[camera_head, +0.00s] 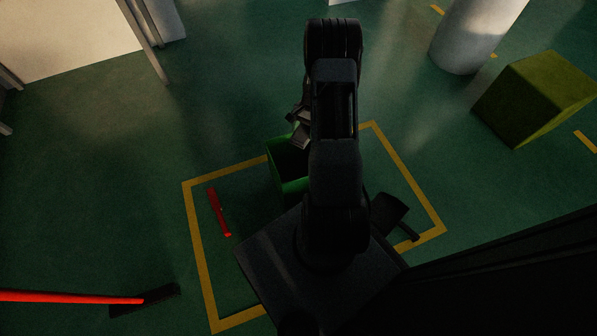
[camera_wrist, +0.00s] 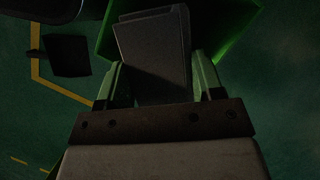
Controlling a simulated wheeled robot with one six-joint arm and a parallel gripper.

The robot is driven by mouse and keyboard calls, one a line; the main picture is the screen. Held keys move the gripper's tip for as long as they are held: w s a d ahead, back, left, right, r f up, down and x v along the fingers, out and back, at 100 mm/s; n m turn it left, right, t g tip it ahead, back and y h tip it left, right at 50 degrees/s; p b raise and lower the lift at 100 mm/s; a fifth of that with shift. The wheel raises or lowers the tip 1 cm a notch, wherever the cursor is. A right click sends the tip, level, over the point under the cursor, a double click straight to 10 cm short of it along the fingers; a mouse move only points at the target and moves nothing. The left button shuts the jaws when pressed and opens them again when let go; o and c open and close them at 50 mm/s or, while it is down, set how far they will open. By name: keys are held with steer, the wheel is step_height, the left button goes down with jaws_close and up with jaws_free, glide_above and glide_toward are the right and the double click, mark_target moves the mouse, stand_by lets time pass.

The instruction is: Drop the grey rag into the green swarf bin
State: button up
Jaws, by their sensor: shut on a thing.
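The grey rag (camera_wrist: 155,50) is a dark grey folded piece, held between the two fingers of my gripper (camera_wrist: 158,78) in the wrist view. The green swarf bin (camera_wrist: 237,24) lies beyond the rag there, with its bright green rim and wall showing on both sides. In the head view the green bin (camera_head: 292,186) stands on the floor, partly hidden by my arm. My gripper (camera_head: 299,130) is at the bin's far edge in that picture. I cannot tell its height above the bin.
A yellow floor line (camera_head: 198,250) surrounds the bin. A red bar (camera_head: 217,211) lies inside it at left. A red-handled broom (camera_head: 75,297) lies lower left. A green block (camera_head: 535,98) and pale column (camera_head: 470,38) stand right. Floor at left is mostly clear.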

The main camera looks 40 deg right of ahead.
step_height(320, 180, down, 6)
steer(key=b, duration=0.4)
steer(key=o, duration=0.9)
steer(key=shift+o, duration=0.2)
steer(key=p+v, duration=0.5)
steer(key=v, duration=0.9)
steer(key=shift+f, duration=0.1)
